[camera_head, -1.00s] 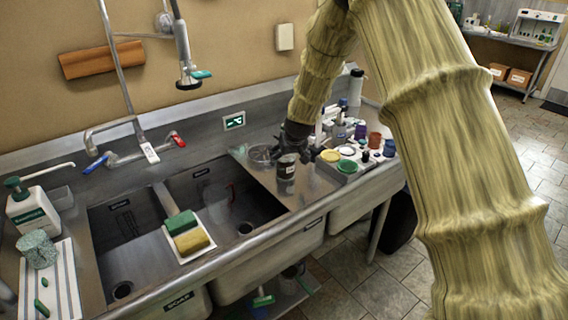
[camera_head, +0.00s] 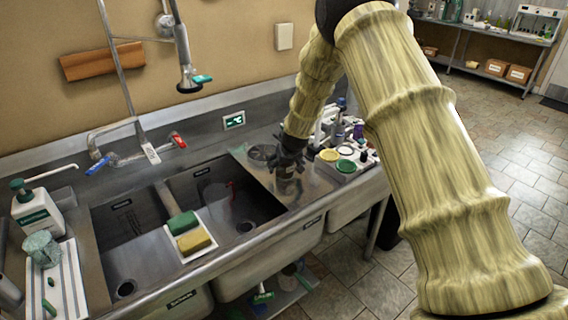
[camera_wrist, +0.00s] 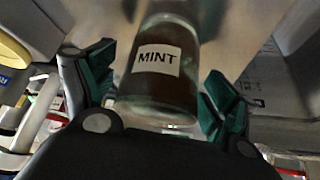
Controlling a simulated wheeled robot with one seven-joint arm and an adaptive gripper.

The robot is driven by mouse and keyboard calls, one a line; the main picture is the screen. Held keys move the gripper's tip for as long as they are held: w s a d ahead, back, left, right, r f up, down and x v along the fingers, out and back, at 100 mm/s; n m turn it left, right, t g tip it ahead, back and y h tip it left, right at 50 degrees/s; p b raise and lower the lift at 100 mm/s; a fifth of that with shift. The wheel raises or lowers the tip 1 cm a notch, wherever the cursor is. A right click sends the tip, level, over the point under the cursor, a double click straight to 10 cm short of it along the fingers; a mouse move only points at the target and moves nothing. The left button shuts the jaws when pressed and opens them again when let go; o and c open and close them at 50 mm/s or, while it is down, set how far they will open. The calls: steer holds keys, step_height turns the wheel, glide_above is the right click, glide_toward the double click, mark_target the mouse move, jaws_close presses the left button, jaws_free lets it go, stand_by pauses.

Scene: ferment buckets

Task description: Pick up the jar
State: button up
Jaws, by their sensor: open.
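A glass jar with a white "MINT" label (camera_wrist: 158,90) stands between the spread fingers of my gripper (camera_wrist: 160,98) in the wrist view. Dark green pads flank it on both sides, with a visible gap at each side. In the head view the jar (camera_head: 286,184) stands on the steel counter to the right of the sink basins. My gripper (camera_head: 288,160) is open and comes down over it from above, hiding the jar's upper part.
A tray with several coloured lids (camera_head: 346,165) and bottles stands close to the right of the jar. The sink basin (camera_head: 215,190) opens to its left. A green and yellow sponge pair (camera_head: 188,233) lies on a white tray between the basins. A clear round dish (camera_head: 262,152) lies behind.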

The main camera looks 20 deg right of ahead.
steer(key=c, duration=1.2)
steer(key=shift+r, duration=0.1)
